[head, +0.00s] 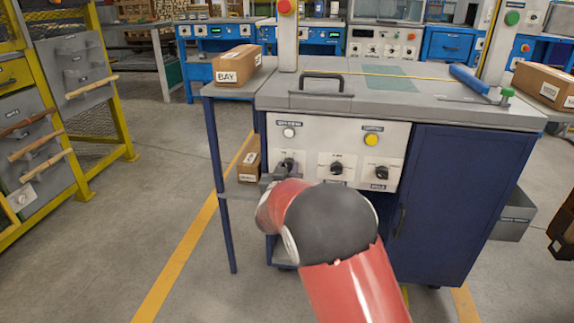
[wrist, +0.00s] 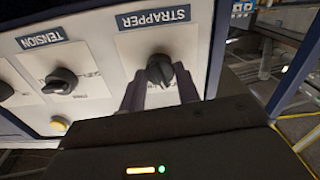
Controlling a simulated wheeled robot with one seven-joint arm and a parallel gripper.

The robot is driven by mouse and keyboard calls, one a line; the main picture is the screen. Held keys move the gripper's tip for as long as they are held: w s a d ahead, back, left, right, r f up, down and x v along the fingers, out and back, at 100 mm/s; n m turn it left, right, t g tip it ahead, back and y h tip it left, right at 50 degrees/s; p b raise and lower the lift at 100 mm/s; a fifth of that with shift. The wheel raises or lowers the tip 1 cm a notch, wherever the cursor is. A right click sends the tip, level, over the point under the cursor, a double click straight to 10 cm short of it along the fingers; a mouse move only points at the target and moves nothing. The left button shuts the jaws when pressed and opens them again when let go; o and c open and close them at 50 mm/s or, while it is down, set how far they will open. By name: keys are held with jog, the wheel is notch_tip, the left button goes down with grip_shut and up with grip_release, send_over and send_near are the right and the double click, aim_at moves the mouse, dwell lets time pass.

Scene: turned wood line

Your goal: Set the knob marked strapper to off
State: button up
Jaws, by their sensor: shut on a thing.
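The knob marked strapper (wrist: 160,68) is a black rotary knob on a white plate, and its label appears upside down in the wrist view. It is the leftmost knob in the head view (head: 287,164), largely hidden by my arm. My gripper (wrist: 161,82) has one dark finger on each side of the knob and is shut on it. In the head view my gripper (head: 279,175) is at the left of the panel. The small position marks around the knob are too blurred or covered to read.
The tension knob (wrist: 60,80) sits beside it; another black knob (head: 381,172) is farther right. A white lamp (head: 289,132) and a yellow one (head: 371,140) are above. A blue cabinet door (head: 445,210) is right of the panel.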

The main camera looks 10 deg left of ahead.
jog(key=shift+n+p, duration=0.5)
jog(key=shift+n, duration=0.6)
jog(key=o, duration=1)
jog(key=s, duration=0.8)
jog(key=shift+w, duration=0.1)
